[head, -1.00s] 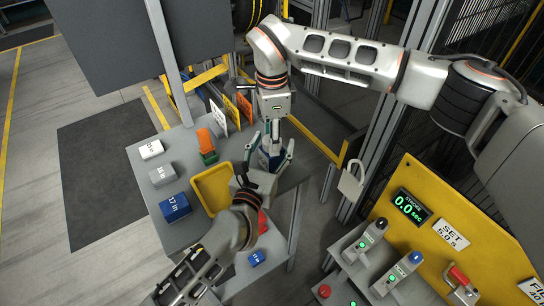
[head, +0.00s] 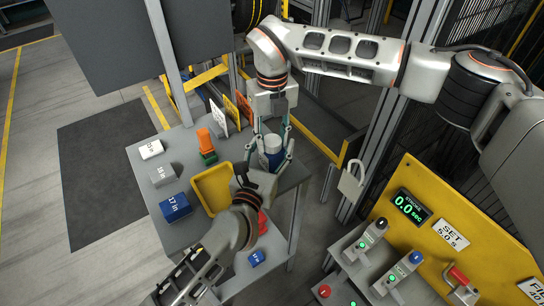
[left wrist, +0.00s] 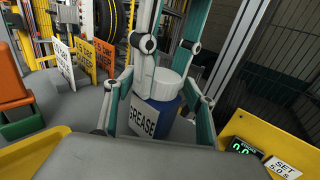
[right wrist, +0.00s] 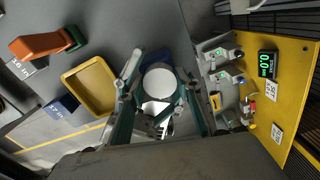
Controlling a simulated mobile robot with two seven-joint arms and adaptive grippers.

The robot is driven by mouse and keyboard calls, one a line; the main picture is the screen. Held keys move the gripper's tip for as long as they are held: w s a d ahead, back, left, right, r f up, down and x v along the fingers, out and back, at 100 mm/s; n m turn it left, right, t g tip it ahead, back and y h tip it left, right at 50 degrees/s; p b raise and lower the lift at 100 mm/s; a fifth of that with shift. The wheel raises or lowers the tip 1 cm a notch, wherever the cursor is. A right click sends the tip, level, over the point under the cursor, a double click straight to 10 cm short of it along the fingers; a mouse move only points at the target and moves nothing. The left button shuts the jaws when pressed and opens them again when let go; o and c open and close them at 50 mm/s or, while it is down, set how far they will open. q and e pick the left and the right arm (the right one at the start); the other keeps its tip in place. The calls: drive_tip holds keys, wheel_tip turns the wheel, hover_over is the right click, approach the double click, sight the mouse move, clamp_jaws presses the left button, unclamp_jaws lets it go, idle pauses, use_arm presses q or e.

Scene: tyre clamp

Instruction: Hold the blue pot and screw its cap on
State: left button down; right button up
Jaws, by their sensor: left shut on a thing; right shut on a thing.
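The blue pot (head: 274,159), labelled GREASE, stands upright at the table's right edge; it also shows in the left wrist view (left wrist: 158,117). The white cap (head: 272,142) sits on top of it, roughly level, and is round in the right wrist view (right wrist: 158,80). Whether its thread is engaged cannot be seen. My left gripper (head: 268,166) comes in low and is shut on the pot, one finger on each side. My right gripper (head: 272,146) points down from above and is shut on the cap, its fingers on opposite sides.
A yellow tray (head: 198,183) stands left of the pot. Size-marked blocks, including the blue one (head: 175,207), and an orange-and-green piece (head: 206,146) lie farther left. Upright sign cards (head: 231,112) stand behind. A yellow control panel (head: 440,205) and padlock (head: 351,185) are at right.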

idle(0.3)
drive_tip(key=o, duration=1.2)
drive_tip(key=shift+r, duration=0.1)
drive_tip(key=shift+r, duration=2.15)
drive_tip(key=shift+c, duration=0.4)
